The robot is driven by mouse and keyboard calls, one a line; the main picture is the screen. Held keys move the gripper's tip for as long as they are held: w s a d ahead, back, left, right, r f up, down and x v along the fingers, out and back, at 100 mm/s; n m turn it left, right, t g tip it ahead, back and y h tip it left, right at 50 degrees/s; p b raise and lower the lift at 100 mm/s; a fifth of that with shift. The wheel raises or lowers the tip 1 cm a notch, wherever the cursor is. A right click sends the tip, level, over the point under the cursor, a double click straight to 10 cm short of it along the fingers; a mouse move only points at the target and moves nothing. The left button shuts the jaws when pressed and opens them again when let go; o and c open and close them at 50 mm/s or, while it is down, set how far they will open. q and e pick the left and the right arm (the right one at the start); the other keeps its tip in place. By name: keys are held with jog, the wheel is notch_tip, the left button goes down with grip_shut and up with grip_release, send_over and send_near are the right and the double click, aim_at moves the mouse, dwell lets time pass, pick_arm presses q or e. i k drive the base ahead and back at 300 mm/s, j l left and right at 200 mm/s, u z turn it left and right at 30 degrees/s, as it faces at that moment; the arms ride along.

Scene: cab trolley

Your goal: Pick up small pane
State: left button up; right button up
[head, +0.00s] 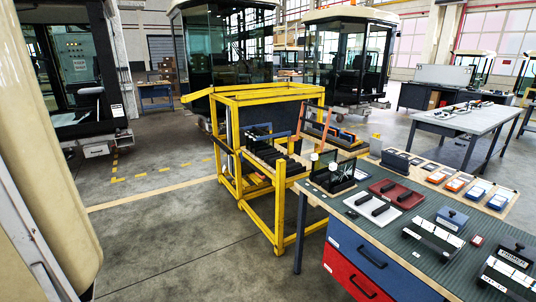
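No gripper of mine shows in the head view. A small dark pane (343,171) appears to stand upright at the near-left end of the green-topped workbench (400,222), with pale marks or reflections on it. I cannot tell for sure that it is the small pane. A yellow trolley (278,243) stands left of the bench. Its rack has dark slotted rests (268,160). Dark and blue-edged parts stand at the rack's back, too small to make out.
The bench holds red and white trays (373,208) with black handles, several blue and orange items, and a block marked PRIMER (510,258). Blue and red drawers (355,262) sit below. Open floor (170,240) lies left of the trolley. Glazed cabs (345,60) stand behind.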

aim_at(320, 162)
jog(key=i+j+u, duration=0.1)
jog(key=i, duration=0.65)
jog(key=i+j, duration=0.25)
jog(key=i, duration=0.5)
jog(key=i+j+u, duration=0.15)
jog(key=i, duration=0.6)
jog(key=i+j+z, duration=0.15)
jog(key=i+z, duration=0.3)
jog(key=i+j+z, duration=0.7)
jog(key=z, duration=0.15)
jog(key=i+j+z, duration=0.4)
jog(key=j, duration=0.2)
jog(key=i+j+z, duration=0.15)
jog(key=j+z, duration=0.3)
jog(key=j, duration=0.15)
